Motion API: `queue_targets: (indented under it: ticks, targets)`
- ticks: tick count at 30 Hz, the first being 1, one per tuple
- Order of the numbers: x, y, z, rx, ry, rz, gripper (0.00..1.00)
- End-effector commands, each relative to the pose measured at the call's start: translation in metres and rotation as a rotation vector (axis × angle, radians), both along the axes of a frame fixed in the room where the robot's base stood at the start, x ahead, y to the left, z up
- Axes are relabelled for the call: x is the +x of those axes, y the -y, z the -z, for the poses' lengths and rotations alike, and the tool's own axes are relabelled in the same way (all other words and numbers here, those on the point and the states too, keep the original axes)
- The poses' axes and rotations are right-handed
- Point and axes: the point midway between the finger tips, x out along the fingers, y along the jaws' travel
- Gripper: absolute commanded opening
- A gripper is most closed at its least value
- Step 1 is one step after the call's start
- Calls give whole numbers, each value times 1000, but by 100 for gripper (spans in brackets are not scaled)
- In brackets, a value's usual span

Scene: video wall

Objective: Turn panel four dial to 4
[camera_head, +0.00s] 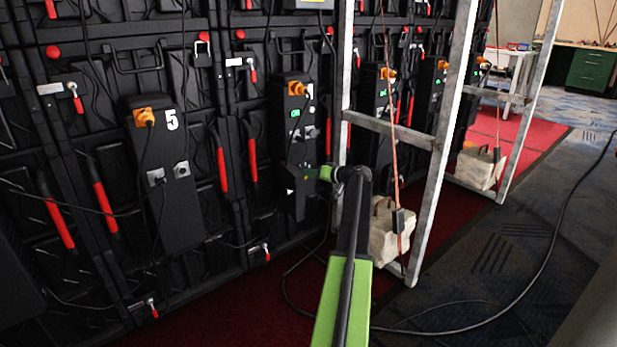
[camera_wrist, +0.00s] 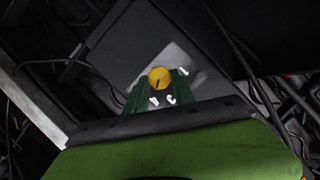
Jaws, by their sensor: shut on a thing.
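My gripper (camera_head: 325,173) reaches to the lower right part of a black panel box (camera_head: 295,130) on the wall. In the wrist view a round yellow dial (camera_wrist: 159,77) with a dark pointer mark sits on a grey plate. White marks stand around the dial, too blurred to read for certain. The green fingers of my gripper (camera_wrist: 158,88) stand on both sides of the dial, shut on it. In the head view the dial is hidden by my gripper.
A panel box marked 5 (camera_head: 160,170) hangs to the left. A metal frame (camera_head: 425,170) stands just right of my gripper, with a pale weight (camera_head: 388,235) at its foot. Black cables (camera_head: 480,325) lie on the floor. Carpet at the right is mostly clear.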

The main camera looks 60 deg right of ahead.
Motion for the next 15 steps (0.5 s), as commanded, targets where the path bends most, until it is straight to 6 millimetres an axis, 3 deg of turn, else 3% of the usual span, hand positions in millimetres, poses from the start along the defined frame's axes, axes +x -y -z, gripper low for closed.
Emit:
queue_targets:
  ticks: [11,12,15]
  targets:
    - [4,-4,0,8,2,-10,0]
    - [4,-4,0,7,2,-11,32]
    - [3,-3,0,7,2,-9,45]
